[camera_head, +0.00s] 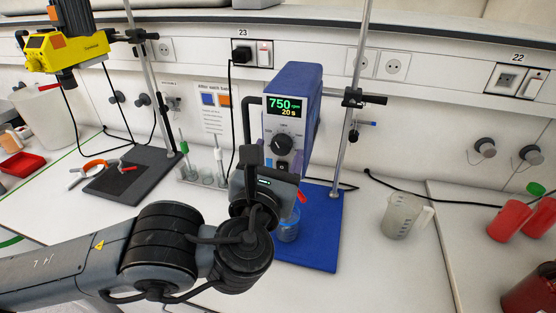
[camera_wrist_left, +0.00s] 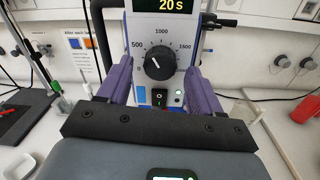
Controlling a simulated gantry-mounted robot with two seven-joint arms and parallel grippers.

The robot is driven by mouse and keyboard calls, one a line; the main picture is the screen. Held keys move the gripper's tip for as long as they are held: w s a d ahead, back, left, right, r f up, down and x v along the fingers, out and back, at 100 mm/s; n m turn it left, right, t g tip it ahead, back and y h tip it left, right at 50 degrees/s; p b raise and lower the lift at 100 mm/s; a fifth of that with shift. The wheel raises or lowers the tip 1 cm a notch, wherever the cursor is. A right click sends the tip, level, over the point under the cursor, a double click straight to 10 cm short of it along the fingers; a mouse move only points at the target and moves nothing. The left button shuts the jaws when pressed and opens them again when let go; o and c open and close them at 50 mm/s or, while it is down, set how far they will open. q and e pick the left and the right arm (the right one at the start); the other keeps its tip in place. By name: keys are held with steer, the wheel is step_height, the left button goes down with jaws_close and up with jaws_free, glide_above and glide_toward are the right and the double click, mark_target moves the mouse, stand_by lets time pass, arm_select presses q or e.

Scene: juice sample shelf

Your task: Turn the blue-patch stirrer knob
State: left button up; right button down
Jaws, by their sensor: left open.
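The blue stirrer (camera_head: 292,95) stands on a blue base plate (camera_head: 322,235); its display reads 750 and 20 s. Its round black knob (camera_head: 283,145) is on the front panel. In the left wrist view the knob (camera_wrist_left: 158,67) has its pointer toward the upper left, and a scale with 500, 1000 and 1500 surrounds it. My left gripper (camera_wrist_left: 158,76) is open, with one purple-looking finger to each side of the knob and a visible gap on both sides. In the head view the gripper body hides the stirrer's lower front. My right gripper is not in view.
A yellow stirrer (camera_head: 66,45) hangs on a stand at the left. A blue beaker (camera_head: 288,226) sits on the base plate beside my wrist. A clear jug (camera_head: 403,215) and red containers (camera_head: 510,220) are to the right. A rack with tubes (camera_head: 200,172) is behind on the left.

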arm_select(q)
steer(key=shift+w+d, duration=0.15)
steer(key=shift+w, duration=0.3)
steer(key=c, duration=1.1)
steer(key=shift+o, duration=0.2)
